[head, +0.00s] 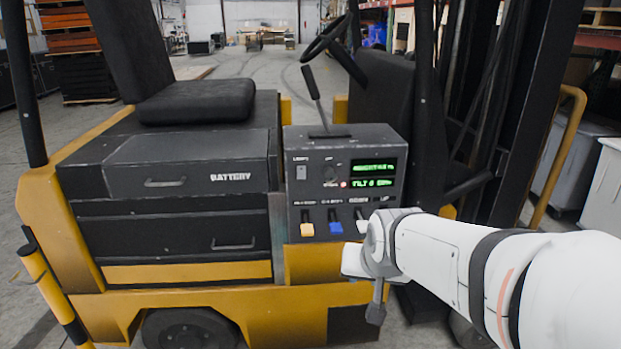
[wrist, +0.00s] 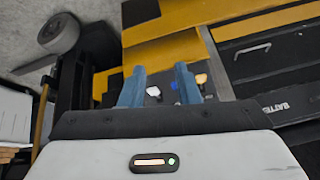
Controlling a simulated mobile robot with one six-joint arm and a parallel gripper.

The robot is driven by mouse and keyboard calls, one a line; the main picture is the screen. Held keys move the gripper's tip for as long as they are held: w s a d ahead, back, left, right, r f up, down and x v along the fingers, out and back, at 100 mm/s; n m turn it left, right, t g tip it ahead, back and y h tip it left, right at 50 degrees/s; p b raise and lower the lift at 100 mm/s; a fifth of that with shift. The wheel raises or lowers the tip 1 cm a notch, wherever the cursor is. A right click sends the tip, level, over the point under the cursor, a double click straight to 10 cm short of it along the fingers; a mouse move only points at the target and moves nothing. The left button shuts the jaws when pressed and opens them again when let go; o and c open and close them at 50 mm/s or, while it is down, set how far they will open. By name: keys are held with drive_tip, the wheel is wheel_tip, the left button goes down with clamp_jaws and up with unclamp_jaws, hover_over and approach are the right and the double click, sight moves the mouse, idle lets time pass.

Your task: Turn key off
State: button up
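The control panel (head: 345,180) is a dark grey box on the yellow forklift. A small dark round knob, apparently the key switch (head: 330,172), sits on its upper face, left of the green displays (head: 374,175). In the wrist view my gripper (wrist: 160,84) has two blue-grey fingers apart with nothing held. I cannot make out the key there.
A yellow lever (head: 307,229) and a blue lever (head: 336,227) stand along the panel's bottom; my arm end is close to the lever on their right. A tall black lever (head: 314,95) rises from the panel top. The battery drawer (head: 190,162) is left, the mast right.

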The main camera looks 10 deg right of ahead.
drive_tip(key=w+m+t+b, duration=0.2)
drive_tip(key=w+m+t, duration=0.25)
drive_tip(key=w, duration=1.25)
drive_tip(key=m+t+b, duration=0.3)
drive_tip(key=m+t, duration=0.2)
drive_tip(key=t, duration=0.2)
approach(332, 182)
drive_tip(key=w, duration=0.2)
drive_tip(key=shift+t, duration=0.25)
drive_tip(key=w+p, duration=0.2)
drive_tip(key=w, duration=0.6)
drive_tip(key=shift+f, duration=0.15)
drive_tip(key=shift+s, duration=0.1)
clamp_jaws()
